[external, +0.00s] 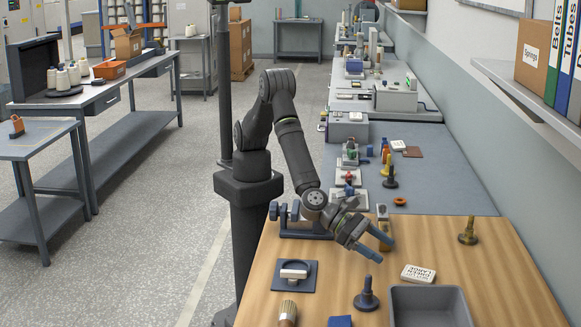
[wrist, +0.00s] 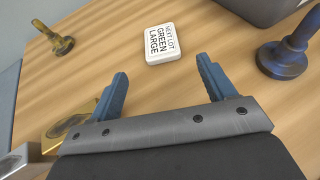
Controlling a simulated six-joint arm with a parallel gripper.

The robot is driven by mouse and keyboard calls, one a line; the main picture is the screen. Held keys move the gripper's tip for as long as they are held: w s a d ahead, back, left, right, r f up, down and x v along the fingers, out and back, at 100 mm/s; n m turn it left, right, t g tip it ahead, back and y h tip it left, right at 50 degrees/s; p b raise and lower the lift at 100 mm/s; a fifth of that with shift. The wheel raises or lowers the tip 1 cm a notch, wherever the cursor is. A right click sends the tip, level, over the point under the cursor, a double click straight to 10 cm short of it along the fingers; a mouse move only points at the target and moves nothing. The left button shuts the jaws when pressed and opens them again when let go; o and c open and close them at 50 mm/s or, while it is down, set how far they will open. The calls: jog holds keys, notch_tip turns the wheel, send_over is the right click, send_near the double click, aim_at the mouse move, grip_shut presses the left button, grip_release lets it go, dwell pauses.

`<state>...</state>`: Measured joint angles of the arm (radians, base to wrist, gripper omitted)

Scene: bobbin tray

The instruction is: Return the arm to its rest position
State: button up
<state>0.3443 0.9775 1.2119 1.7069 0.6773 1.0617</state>
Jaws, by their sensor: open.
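My gripper (external: 376,247) is open and empty above the wooden bench, with its two blue fingers apart. The fingers also show in the wrist view (wrist: 165,90), with bare bench between them. The arm reaches forward and down from its dark column on the left of the bench. A white card block (external: 418,273) lies on the bench right of my gripper; in the wrist view (wrist: 161,43) it reads "NEXT LOT GREEN LARGE".
A dark spindle (external: 367,296) stands in front of my gripper, beside a grey tray (external: 392,312). A brass spindle (external: 468,232) stands at the right. A blue-grey holder (external: 305,235) and a dark square plate (external: 311,284) are at the left. Brass and grey objects (wrist: 75,126) sit close by in the wrist view.

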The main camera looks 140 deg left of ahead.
aim_at(418, 272)
jog(key=shift+v, duration=0.9)
jog(key=x, duration=1.2)
jog(key=shift+a+f, duration=0.1)
jog(key=shift+f, duration=0.05)
jog(key=r, duration=0.5)
jog(key=shift+s+d, duration=0.2)
jog(key=shift+d, duration=0.2)
jog(key=s+d+r, duration=0.6)
jog(key=s+d, duration=0.1)
jog(key=d, duration=0.1)
jog(key=w+a+n+g+y, duration=0.1)
jog(key=a+n+g+y, duration=0.3)
jog(key=a, duration=2.4)
jog(key=s+a+n+g+y, duration=0.2)
jog(key=s+a, duration=0.3)
jog(key=a, duration=1)
jog(key=s+a+f+n+g+y, duration=0.1)
jog(key=s+a, duration=0.5)
jog(key=a, duration=0.9)
jog(key=n+g+y, duration=0.1)
jog(key=n+g, duration=0.1)
jog(key=n, duration=0.1)
jog(key=shift+a+f+n, duration=0.15)
jog(key=shift+a+n, duration=0.1)
jog(key=shift+n, duration=0.05)
